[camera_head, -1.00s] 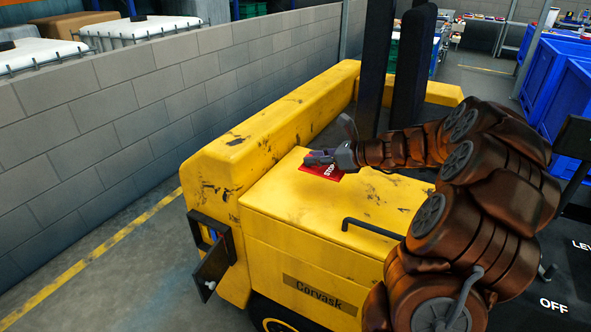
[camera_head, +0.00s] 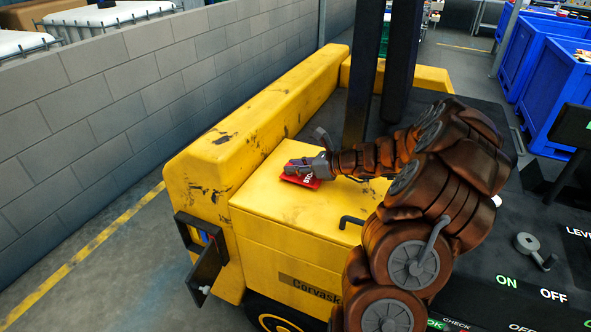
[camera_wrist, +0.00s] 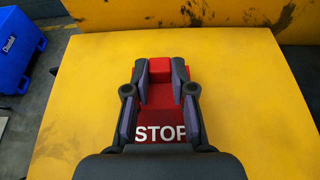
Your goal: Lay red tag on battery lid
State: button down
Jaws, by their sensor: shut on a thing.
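The red tag (camera_head: 302,180), with white STOP lettering, is at the yellow battery lid (camera_head: 268,205) of the truck. In the wrist view the tag (camera_wrist: 160,115) lies between the two fingers, over the flat yellow lid (camera_wrist: 245,75). My gripper (camera_wrist: 161,72) is shut on the tag. In the head view my gripper (camera_head: 300,168) is low over the lid's far part. The tag looks flat and close to the lid; I cannot tell whether it touches. The fingers and palm cover parts of the tag.
A black handle (camera_head: 350,221) stands on the lid's near side. A raised yellow body wall (camera_head: 240,120) borders the lid at the left. An open hatch (camera_head: 206,270) hangs at the truck's lower left. A control panel (camera_head: 515,285) is at the right.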

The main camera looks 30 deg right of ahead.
jog(key=shift+f, duration=0.75)
jog(key=shift+f, duration=0.2)
jog(key=c, duration=1)
grip_release()
jog(key=shift+r, duration=0.15)
